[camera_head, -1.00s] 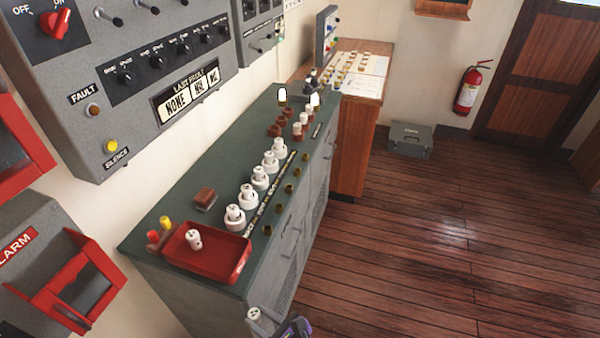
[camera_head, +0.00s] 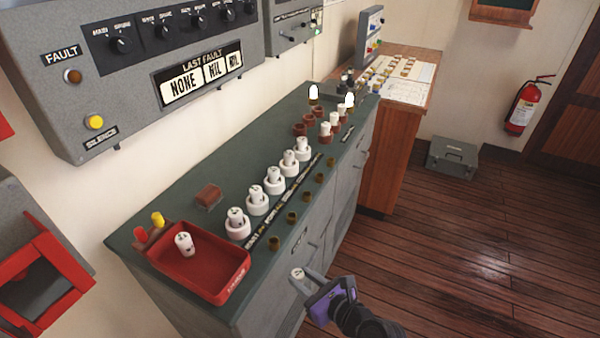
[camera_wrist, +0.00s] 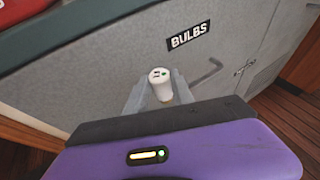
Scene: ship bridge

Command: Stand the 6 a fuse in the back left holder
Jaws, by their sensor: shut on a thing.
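My gripper (camera_head: 310,284) is shut on a white cylindrical fuse (camera_head: 297,273). It holds the fuse roughly upright in front of the grey cabinet, below the bench top. The wrist view shows the fuse (camera_wrist: 160,84) between the fingertips, with a green dot and small dark marks on its top; the rating is unreadable. Small brown holders stand at the far end of the bench. The wall-side ones, such as this holder (camera_head: 299,130), look empty. White fuses (camera_head: 325,132) stand in the row beside them. I cannot tell which holder is the back left one.
A red tray (camera_head: 215,285) at the near bench end holds another white fuse (camera_head: 184,243). Several white fuses in round white bases (camera_head: 238,229) line the bench, with brass sockets (camera_head: 292,217) along its front edge. A brown block (camera_head: 208,195) lies behind.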

